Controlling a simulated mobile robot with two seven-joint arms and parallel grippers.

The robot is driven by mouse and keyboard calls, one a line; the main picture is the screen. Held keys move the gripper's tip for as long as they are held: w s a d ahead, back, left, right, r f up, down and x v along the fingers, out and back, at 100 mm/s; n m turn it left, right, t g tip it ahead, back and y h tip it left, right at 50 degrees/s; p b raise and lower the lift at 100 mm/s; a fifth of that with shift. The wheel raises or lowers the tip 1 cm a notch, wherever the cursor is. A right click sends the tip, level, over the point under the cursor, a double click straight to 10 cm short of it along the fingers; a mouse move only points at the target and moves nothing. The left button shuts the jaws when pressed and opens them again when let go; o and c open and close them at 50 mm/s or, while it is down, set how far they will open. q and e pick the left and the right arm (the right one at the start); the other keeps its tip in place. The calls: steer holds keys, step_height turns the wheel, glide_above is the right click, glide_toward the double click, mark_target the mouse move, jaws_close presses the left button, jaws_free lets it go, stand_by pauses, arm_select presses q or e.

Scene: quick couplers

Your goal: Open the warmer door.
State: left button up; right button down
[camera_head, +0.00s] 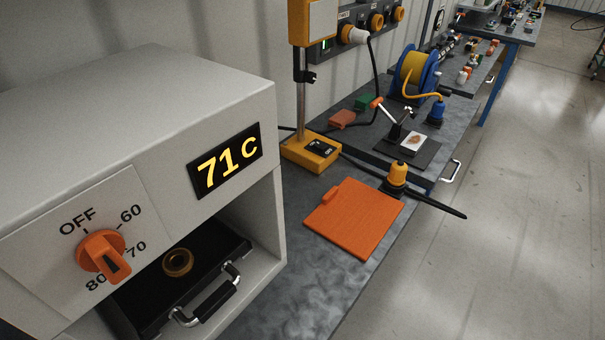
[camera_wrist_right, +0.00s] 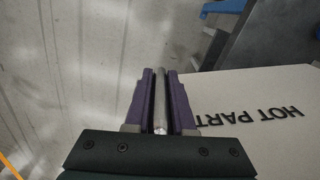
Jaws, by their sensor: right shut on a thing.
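The warmer (camera_head: 130,95) is a pale box at the left of the head view, with its display reading 71 C (camera_head: 226,161) and an orange knob (camera_head: 97,251). Its front opening is uncovered; inside are a black tray (camera_head: 135,298) with a metal-and-black handle (camera_head: 212,300) and a brass ring (camera_head: 177,262). In the right wrist view a pale panel (camera_wrist_right: 240,95) lettered "HOT PART", seemingly the warmer door, lies at right. My right gripper (camera_wrist_right: 160,74) is shut on a metal bar (camera_wrist_right: 160,98), seemingly its handle. My left gripper is not in view.
An orange mat (camera_head: 353,218) lies on the grey bench right of the warmer. Behind it are a yellow stand base (camera_head: 310,152), a black-and-yellow coupler (camera_head: 397,178) and a blue cable reel (camera_head: 416,72). Open floor (camera_head: 500,230) lies to the right.

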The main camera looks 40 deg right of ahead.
steer(key=shift+d+f, duration=0.15)
steer(key=c, duration=0.8)
jaws_free()
steer(key=shift+o, duration=0.2)
steer(key=shift+r, duration=0.35)
step_height(320, 180, up, 8)
steer(key=p, duration=0.3)
steer(key=shift+p, duration=0.3)
steer(key=shift+r, duration=0.7)
steer(key=shift+c, duration=0.3)
